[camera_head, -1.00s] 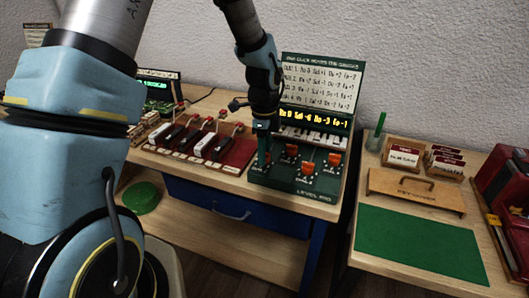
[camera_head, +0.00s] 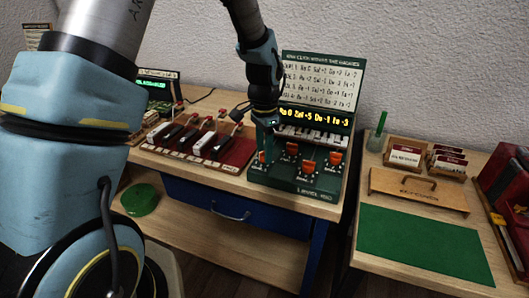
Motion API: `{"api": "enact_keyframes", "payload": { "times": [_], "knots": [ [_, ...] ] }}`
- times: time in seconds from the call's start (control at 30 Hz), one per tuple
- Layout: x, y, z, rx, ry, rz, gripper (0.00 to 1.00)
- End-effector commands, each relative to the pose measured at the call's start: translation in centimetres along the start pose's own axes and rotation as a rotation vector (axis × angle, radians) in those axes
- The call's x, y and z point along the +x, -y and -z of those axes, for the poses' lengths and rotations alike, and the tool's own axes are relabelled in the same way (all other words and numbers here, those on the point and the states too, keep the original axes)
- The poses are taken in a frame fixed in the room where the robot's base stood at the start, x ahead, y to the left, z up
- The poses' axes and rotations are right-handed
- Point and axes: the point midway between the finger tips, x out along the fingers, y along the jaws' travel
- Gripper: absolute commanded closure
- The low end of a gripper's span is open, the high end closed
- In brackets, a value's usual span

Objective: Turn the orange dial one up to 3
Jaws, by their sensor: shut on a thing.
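The green console (camera_head: 318,187) has several orange dials on its front panel and a lit yellow readout (camera_head: 314,122) above them. My gripper (camera_head: 267,148) points down at the panel's left side, shut on the leftmost orange dial (camera_head: 262,157), which it partly hides. Three other orange dials stand clear of it: the back-middle dial (camera_head: 292,149), the front dial (camera_head: 308,168) and the right dial (camera_head: 336,158). The readout seems to give Re 0, then Sol, Do and Fa with minus values; its digits are small and hard to read.
A red board with black and white levers (camera_head: 205,143) lies left of the console. A white text panel (camera_head: 320,82) stands behind it. On the right table are a green mat (camera_head: 420,245), a wooden block with a handle (camera_head: 418,190) and card holders (camera_head: 404,155).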

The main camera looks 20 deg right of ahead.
Motion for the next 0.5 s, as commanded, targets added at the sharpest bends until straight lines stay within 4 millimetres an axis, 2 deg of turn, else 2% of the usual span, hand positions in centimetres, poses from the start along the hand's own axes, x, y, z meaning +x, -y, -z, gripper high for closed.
{"api": "enact_keyframes", "payload": {
  "times": [0.5],
  "knots": [
    [0.03, -0.02, -0.07, -0.489, 0.002, 0.0, 1.0]
  ]
}}
